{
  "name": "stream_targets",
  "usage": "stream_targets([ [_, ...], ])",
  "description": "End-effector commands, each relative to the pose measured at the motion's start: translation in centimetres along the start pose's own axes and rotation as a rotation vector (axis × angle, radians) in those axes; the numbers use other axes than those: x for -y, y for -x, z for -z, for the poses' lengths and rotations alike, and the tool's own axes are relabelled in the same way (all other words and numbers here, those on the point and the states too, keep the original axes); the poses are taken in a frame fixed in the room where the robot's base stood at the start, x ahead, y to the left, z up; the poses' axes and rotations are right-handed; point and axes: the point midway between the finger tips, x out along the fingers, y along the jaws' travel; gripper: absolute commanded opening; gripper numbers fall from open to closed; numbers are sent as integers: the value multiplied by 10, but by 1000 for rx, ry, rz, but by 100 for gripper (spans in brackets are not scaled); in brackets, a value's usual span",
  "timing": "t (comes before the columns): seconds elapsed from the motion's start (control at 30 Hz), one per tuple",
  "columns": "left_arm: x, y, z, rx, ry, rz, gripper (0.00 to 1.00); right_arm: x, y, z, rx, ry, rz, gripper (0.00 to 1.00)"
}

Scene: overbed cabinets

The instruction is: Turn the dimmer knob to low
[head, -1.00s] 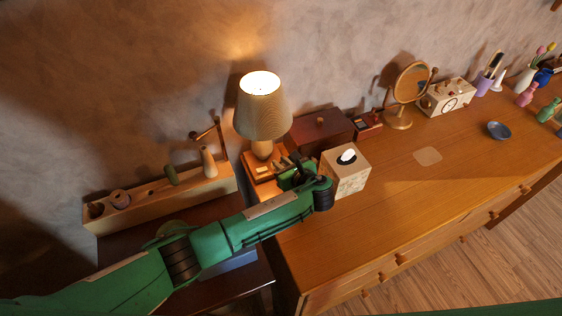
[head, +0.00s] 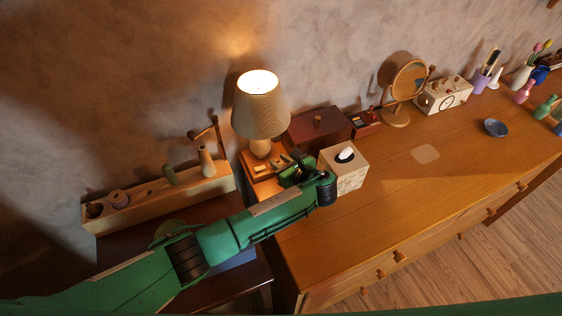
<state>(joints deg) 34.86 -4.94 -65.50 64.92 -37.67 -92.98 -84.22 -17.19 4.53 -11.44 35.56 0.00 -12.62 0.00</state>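A lit table lamp (head: 261,106) with a ribbed shade stands on a square wooden base (head: 258,168) at the wall end of the dresser. The dimmer knob cannot be made out; my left gripper and wrist cover the front of the base. My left gripper (head: 289,164) is at the front right of the lamp base, close to it or touching; I cannot tell which. Its fingers are small and partly hidden by my wrist, so their opening does not show. My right gripper is not in the picture.
A tissue box (head: 345,172) stands just right of my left wrist. A dark wooden box (head: 318,128) is behind it. A wooden organiser (head: 158,202) lies left.

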Motion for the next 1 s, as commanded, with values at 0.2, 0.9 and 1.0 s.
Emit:
stream_targets([
  [0.2,1,11,1,-1,0,2,27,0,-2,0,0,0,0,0],
  [0.9,0,135,1,-1,0,1,27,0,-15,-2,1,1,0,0],
  [1.0,0,138,1,0,0,0,27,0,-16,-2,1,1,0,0],
])
